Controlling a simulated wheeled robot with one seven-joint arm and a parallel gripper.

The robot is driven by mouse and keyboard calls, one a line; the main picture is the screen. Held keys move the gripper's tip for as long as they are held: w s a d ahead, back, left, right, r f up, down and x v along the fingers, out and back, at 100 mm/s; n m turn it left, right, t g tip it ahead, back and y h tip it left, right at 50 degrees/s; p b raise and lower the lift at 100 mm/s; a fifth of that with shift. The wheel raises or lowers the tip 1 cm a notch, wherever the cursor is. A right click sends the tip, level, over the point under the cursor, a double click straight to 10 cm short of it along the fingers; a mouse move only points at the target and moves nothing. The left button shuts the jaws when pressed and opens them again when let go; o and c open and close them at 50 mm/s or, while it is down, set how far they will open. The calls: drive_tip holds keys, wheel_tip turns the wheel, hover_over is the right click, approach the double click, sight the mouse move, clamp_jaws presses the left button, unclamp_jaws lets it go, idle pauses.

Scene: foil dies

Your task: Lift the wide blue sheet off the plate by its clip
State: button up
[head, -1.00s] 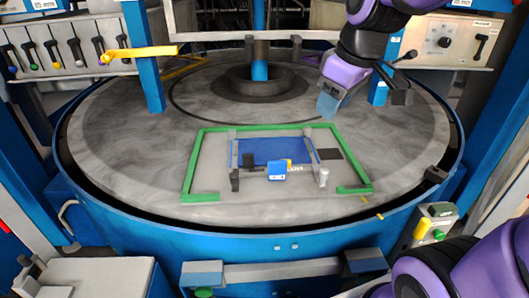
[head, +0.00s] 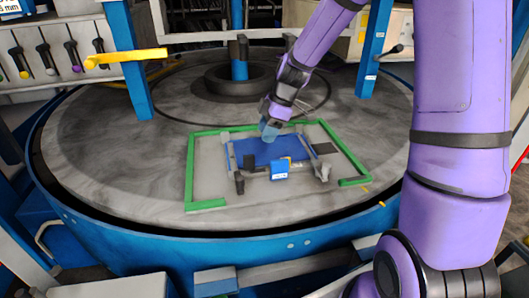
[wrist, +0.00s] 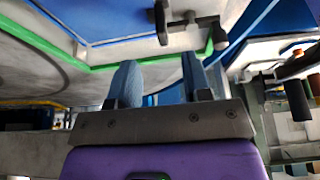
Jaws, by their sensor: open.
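The wide blue sheet (head: 258,152) lies flat on the grey plate (head: 210,172) inside a green frame. A small blue block (head: 279,172) with a white label and a bit of yellow beside it sits at the sheet's near edge; I cannot tell if it is the clip. My gripper (head: 270,129) is at the sheet's far edge, apart from the block; I cannot tell its height. In the wrist view my gripper (wrist: 160,76) has its two blue-grey fingers spread, with nothing between them. Part of a blue surface (wrist: 105,18) shows beyond them.
The green frame (head: 190,170) surrounds the plate on several sides, open at the near side. Dark and grey posts (head: 239,184) stand at the sheet's sides. A blue column (head: 239,58) rises from the round table (head: 110,150). The table's left part is clear.

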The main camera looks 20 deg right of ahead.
sight(252, 168)
drive_tip(key=x, duration=1.1)
drive_tip(key=shift+a+r, duration=0.2)
drive_tip(key=shift+a, duration=0.05)
clamp_jaws()
